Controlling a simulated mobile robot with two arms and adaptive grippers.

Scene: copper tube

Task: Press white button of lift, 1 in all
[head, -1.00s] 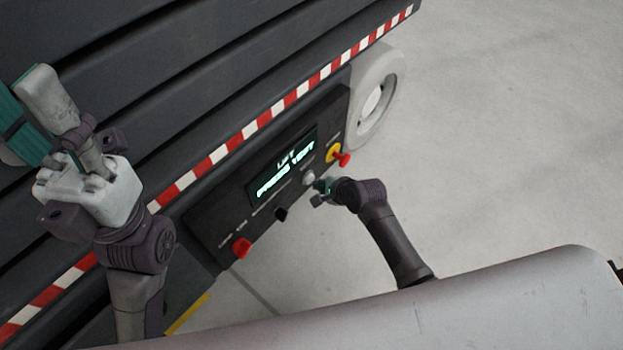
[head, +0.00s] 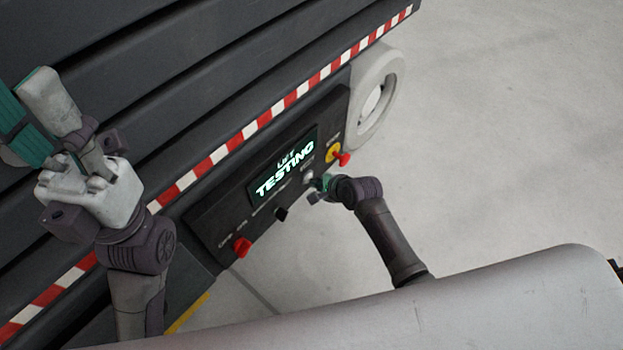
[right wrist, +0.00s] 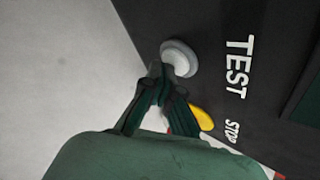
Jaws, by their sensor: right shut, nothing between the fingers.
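The white button (head: 308,175) sits on the dark control panel of the lift (head: 210,232), between the display and the yellow-and-red knob. The right wrist view shows it as a round pale button (right wrist: 181,56) beside the word TEST. My right gripper (head: 316,187) is shut and empty, its tips right at the button. In the right wrist view its fingertips (right wrist: 157,78) overlap the button's lower left edge; firm contact cannot be made out. The lit display (head: 285,172) reads LIFT TESTING. My left gripper (head: 20,130) shows only partly at the left edge; its fingertips are not clear.
A red-topped yellow stop knob (head: 342,157) is close to the right of the white button. A red knob (head: 242,247) and a black switch (head: 281,214) are lower left on the panel. A pale wheel (head: 377,100) stands beyond. Grey floor (head: 500,150) lies clear at right.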

